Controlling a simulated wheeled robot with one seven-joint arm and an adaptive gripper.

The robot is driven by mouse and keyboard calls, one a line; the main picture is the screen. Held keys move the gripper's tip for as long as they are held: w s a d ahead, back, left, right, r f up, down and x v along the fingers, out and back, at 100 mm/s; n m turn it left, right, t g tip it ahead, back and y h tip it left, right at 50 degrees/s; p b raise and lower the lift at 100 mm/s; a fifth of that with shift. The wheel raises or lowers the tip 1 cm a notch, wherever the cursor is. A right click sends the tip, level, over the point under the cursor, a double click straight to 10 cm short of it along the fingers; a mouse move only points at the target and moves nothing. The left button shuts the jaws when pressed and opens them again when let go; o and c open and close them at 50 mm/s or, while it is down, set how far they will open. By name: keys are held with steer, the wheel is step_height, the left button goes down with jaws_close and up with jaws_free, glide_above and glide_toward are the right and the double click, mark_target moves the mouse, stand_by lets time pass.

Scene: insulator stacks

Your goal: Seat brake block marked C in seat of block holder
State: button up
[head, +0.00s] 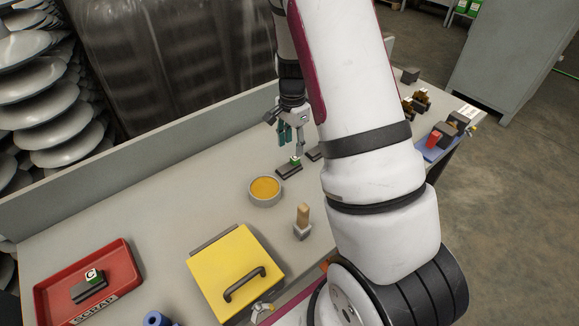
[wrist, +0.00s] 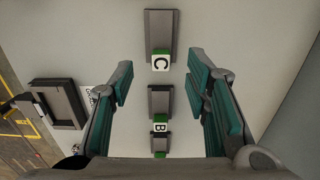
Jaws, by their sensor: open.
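A dark brake block marked C (wrist: 160,61) on a green and white tag lies on the grey bench, at the top of the wrist view between my fingers' lines. It appears to be the block (head: 289,169) just in front of my gripper in the head view. My gripper (head: 291,135) is open and empty above the bench. Its two teal-padded fingers show in the wrist view (wrist: 164,90). A block marked B (wrist: 159,124) lies below C. A dark frame with a recess (wrist: 66,103), perhaps the block holder, is at the left.
A red SCRAP tray (head: 127,263) holds another block marked C (head: 91,287). A yellow lidded box (head: 225,265), a bowl of orange-brown stuff (head: 265,188) and a wooden-handled tool (head: 302,222) stand on the bench. My arm hides the bench's middle right.

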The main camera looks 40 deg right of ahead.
mark_target(292, 158)
steer(key=shift+d+f+p, duration=0.15)
steer(key=shift+f+p, duration=0.2)
steer(key=shift+f, duration=2.95)
steer(key=shift+c, duration=0.5)
steer(key=shift+w, duration=0.1)
jaws_close()
